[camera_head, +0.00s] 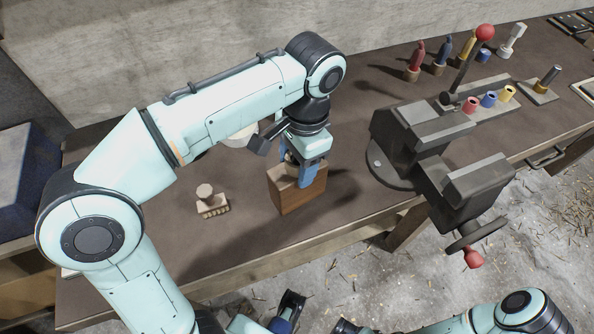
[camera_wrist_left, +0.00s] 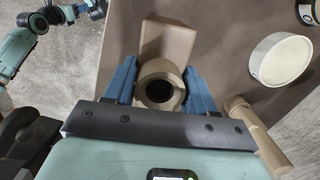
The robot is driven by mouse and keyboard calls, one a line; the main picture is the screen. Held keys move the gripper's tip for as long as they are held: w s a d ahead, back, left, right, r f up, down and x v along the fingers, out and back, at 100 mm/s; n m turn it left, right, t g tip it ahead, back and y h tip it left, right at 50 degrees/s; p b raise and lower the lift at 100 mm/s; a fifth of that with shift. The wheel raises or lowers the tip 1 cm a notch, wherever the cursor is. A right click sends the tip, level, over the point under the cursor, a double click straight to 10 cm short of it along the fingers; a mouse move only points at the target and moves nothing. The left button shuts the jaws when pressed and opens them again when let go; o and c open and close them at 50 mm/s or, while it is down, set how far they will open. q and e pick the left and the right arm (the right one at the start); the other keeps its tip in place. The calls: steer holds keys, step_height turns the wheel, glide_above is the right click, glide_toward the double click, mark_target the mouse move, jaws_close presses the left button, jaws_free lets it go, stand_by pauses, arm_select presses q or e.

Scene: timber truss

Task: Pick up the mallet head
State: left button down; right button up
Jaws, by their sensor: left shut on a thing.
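The mallet head (camera_head: 297,197) appears as a brown wooden block standing on the workbench. In the left wrist view the mallet head (camera_wrist_left: 170,38) shows as a tan block with a round collar around a dark hole. My left gripper (camera_head: 306,172) comes down from above, and its blue fingers are shut on the collar, one on each side. In the left wrist view the left gripper (camera_wrist_left: 160,90) frames the hole. The block's underside is hidden, so I cannot tell whether it touches the bench. Only parts of my right arm show at the bottom edge; its jaws are unclear.
A small wooden brush-like piece (camera_head: 212,204) lies left of the block. A white round disc (camera_wrist_left: 280,60) lies nearby. A large grey vise (camera_head: 432,150) stands to the right. Coloured-handled tools (camera_head: 413,62) stand at the back right. The bench's front edge is close.

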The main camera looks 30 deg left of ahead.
arm_select(q)
steer(key=shift+r, duration=0.15)
step_height(320, 180, up, 20)
steer(key=p, duration=1)
arm_select(e)
steer(key=w+r, duration=0.3)
steer(key=r, duration=0.7)
steer(key=shift+w+r, duration=0.25)
steer(key=shift+r, duration=0.05)
arm_select(q)
steer(key=c, duration=1.2)
jaws_free()
jaws_close()
